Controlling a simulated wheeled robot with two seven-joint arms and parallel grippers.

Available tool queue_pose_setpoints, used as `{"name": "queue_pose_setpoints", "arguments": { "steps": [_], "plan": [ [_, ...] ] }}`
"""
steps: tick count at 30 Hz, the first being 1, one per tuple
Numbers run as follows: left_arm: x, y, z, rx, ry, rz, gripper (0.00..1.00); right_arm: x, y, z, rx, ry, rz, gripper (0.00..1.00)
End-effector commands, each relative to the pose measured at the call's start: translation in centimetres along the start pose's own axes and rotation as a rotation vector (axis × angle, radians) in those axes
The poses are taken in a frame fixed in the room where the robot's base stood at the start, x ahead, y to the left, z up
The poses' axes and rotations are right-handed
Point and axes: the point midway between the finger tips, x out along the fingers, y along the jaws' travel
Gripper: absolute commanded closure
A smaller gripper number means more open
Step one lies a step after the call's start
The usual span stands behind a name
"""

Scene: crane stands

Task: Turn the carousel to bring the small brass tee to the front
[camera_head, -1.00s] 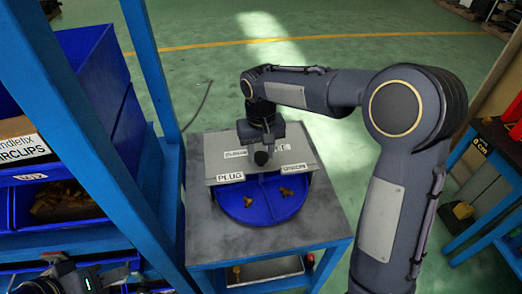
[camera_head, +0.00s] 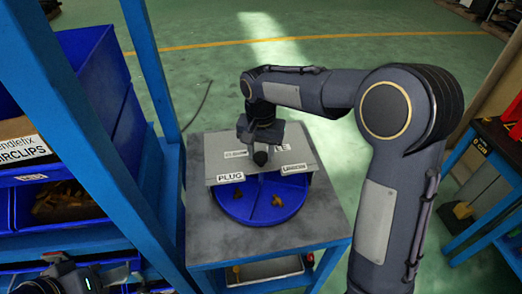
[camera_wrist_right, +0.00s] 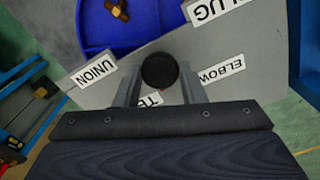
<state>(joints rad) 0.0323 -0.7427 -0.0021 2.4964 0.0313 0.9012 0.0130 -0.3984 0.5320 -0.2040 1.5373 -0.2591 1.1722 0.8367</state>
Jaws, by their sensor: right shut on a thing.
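The carousel is a round blue tray (camera_head: 258,213) under a fixed grey cover (camera_head: 310,160) with labels PLUG, UNION, ELBOW and a partly hidden TEE. One brass fitting (camera_wrist_right: 118,9) shows in the right wrist view. My right gripper (camera_wrist_right: 159,84) is shut on the black knob (camera_wrist_right: 160,71) above the cover; the knob also shows in the head view (camera_head: 261,158). My left gripper (camera_head: 72,277) is partly visible at the bottom left, away from the carousel.
The carousel stands on a grey table (camera_head: 203,226) with a lower shelf. A blue rack (camera_head: 160,75) with bins of parts stands close on the left. Another blue bench (camera_head: 493,160) stands at the right. The floor behind the table is mostly clear.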

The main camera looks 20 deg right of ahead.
Motion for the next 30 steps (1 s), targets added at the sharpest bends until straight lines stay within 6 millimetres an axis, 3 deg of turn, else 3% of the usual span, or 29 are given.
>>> {"name": "queue_pose_setpoints", "arguments": {
  "steps": [18, 30],
  "plan": [
    [-0.29, 0.13, -0.15, 0.000, 0.000, 0.000, 0.64, -0.24, -0.04, -0.19, 0.281, 0.007, -0.005, 1.00],
    [-0.36, 0.16, -0.18, 0.000, 0.000, 0.000, 0.64, -0.25, -0.06, -0.19, 0.364, 0.006, -0.006, 1.00]
  ]
}}
